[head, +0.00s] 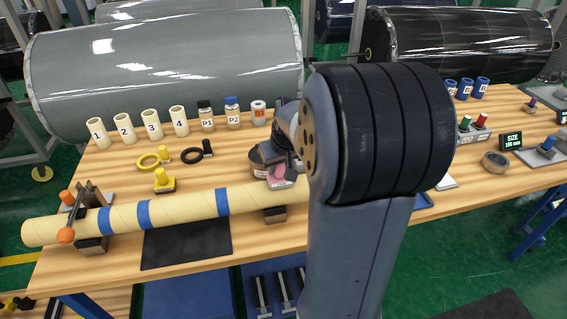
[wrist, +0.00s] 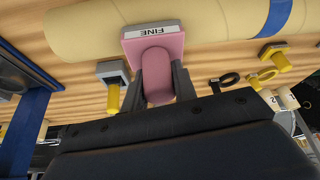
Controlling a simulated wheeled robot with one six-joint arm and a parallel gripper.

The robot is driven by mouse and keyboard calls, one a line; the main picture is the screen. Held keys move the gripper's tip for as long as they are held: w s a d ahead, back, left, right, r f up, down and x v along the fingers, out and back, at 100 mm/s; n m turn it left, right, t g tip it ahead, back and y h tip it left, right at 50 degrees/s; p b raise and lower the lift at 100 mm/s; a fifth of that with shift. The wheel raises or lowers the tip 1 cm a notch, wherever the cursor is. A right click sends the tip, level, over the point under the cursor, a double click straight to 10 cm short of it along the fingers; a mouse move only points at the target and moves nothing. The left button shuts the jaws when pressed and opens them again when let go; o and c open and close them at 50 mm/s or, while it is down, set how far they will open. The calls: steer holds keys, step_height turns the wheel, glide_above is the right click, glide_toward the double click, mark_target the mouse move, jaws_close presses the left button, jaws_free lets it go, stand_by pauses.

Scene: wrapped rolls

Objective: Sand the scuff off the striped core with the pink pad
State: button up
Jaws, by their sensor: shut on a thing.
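The striped core (head: 180,209) is a long cream tube with blue bands, lying across the front of the bench on supports. It also shows along the top of the wrist view (wrist: 90,27). My gripper (head: 281,168) is at the tube's right part, partly hidden by my arm. In the wrist view my gripper (wrist: 160,85) is shut on the pink pad's rounded handle. The pink pad (wrist: 155,48), labelled FINE, is at the tube's side; I cannot tell whether it touches. The pad also shows in the head view (head: 276,180). I cannot make out the scuff. My arm hides the tube's right end.
An orange-knobbed clamp (head: 80,210) stands at the tube's left end. Numbered cream cylinders (head: 152,124) and jars P1 (head: 206,120) and P2 (head: 233,118) line the back. A yellow ring (head: 148,162) and a black mat (head: 186,244) lie nearby.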

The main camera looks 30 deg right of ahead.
steer(key=shift+s+a, duration=0.1)
steer(key=shift+r+p, duration=2.25)
steer(key=shift+r, duration=0.7)
steer(key=shift+r, duration=0.1)
steer(key=shift+r+p, duration=1.15)
steer(key=shift+r, duration=0.3)
steer(key=shift+f, duration=0.1)
